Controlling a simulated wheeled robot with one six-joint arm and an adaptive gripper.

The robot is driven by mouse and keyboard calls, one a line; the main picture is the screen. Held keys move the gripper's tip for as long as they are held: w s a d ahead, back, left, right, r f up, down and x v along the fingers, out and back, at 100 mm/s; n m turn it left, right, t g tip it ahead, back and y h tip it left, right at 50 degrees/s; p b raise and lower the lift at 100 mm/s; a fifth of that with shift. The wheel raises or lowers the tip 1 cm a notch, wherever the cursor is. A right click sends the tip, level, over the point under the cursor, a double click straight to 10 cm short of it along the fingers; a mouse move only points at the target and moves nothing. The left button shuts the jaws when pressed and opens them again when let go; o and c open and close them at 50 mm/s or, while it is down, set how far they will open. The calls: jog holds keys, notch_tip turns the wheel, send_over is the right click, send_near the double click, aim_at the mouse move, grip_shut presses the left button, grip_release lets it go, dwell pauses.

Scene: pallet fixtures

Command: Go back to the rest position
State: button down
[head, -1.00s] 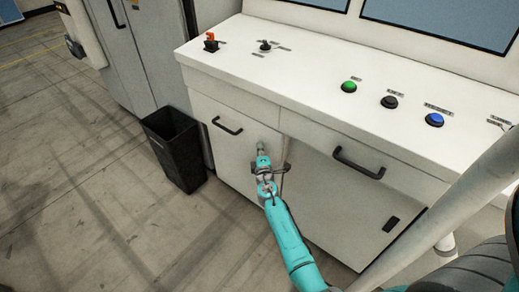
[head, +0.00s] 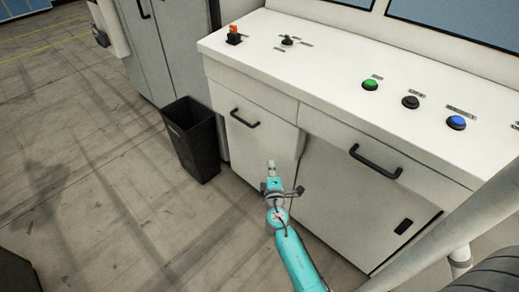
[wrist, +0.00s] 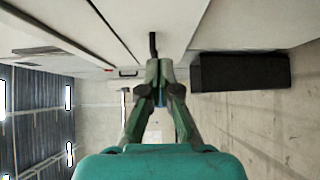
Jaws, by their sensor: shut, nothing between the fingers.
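My gripper (head: 271,166) is at the end of my teal arm, in front of the white control cabinet (head: 330,198), in the lower middle of the head view. In the wrist view my gripper (wrist: 160,68) shows its two fingers drawn together at the tips, with nothing between them. The gripper looks apart from the cabinet, though the exact gap is hard to tell.
The cabinet top carries an orange switch (head: 233,35), a small toggle (head: 287,41), and green (head: 370,84), black (head: 410,102) and blue (head: 456,122) buttons. Black handles (head: 244,118) stick out from its front. A black bin (head: 192,142) stands left. Floor (head: 90,190) there is clear.

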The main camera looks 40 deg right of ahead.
jog(key=shift+s+a, duration=0.1)
jog(key=s+a+f+m+t+y, duration=0.15)
jog(key=s+a+y, duration=0.25)
jog(key=s+a, duration=0.65)
jog(key=s+a+f+m+g+y, duration=0.1)
jog(key=s+a+f+m+y, duration=0.2)
jog(key=s+a, duration=0.8)
jog(key=s+a+r+m+y, duration=0.2)
jog(key=s+a+r, duration=0.2)
jog(key=s+r, duration=0.4)
jog(key=s+a+r+m+t+y, duration=0.1)
jog(key=s+a+r+m+y, duration=0.2)
jog(key=s+r, duration=0.5)
jog(key=shift+s+a, duration=0.35)
jog(key=shift+a, duration=0.4)
